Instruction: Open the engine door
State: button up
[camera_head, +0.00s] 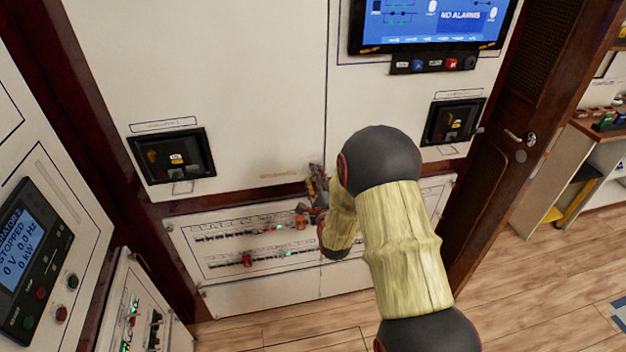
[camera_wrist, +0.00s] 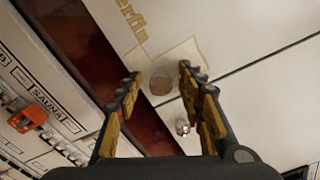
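A large white panel door (camera_head: 205,70) fills the wall ahead, with a second white panel (camera_head: 375,100) right of a thin vertical seam. No readable label says which door is the engine door. In the wrist view, a small round knob-like piece (camera_wrist: 160,83) sits near the lower edge of a white panel (camera_wrist: 215,35) with gold lettering. My gripper (camera_wrist: 158,75) is open, with one finger on each side of this piece; I cannot tell whether they touch it. In the head view my gripper (camera_head: 318,187) is at the panels' lower edge, partly hidden by my arm.
A breaker panel (camera_head: 230,225) with rows of switches and orange and red pieces lies below. A monitor (camera_head: 430,22) hangs above right. A brown wooden door (camera_head: 515,110) with a metal handle (camera_head: 520,138) stands right. A control display (camera_head: 25,250) is left. Wooden floor is clear at right.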

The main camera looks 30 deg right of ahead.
jog(key=c, duration=0.3)
grip_shut()
dwell(1.0)
